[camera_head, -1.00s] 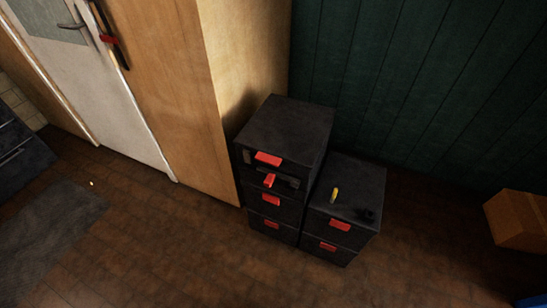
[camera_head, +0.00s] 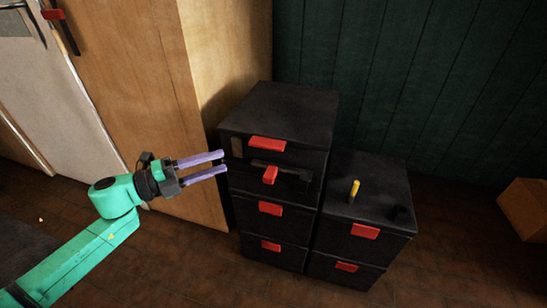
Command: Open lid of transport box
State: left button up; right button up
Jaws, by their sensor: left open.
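The black box (camera_head: 277,108) on top of the taller stack has a closed lid with a red handle (camera_head: 267,144) on its front edge. A second red latch (camera_head: 270,174) sits just below it on the front. Which box the task calls the transport box I cannot tell for certain. My left gripper (camera_head: 224,162), with two purple fingers, is open and empty. In the picture its fingertips are beside the left edge of the top box, apart from the red handle. My right gripper is not in view.
Black drawers with red handles (camera_head: 270,208) stand below. A shorter black stack (camera_head: 385,181) to the right carries a yellow-topped object (camera_head: 354,190) and a small dark object. A wooden cabinet (camera_head: 190,90) is behind left. A cardboard box (camera_head: 526,207) is far right.

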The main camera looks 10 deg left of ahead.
aim_at(260, 146)
pick_arm(q)
jog(key=x, duration=1.2)
jog(key=shift+w+d+r+b, duration=0.15)
jog(key=shift+w+b, duration=0.15)
jog(key=shift+w, duration=0.1)
jog(key=shift+w+d, duration=0.25)
jog(key=shift+d, duration=0.1)
grip_shut()
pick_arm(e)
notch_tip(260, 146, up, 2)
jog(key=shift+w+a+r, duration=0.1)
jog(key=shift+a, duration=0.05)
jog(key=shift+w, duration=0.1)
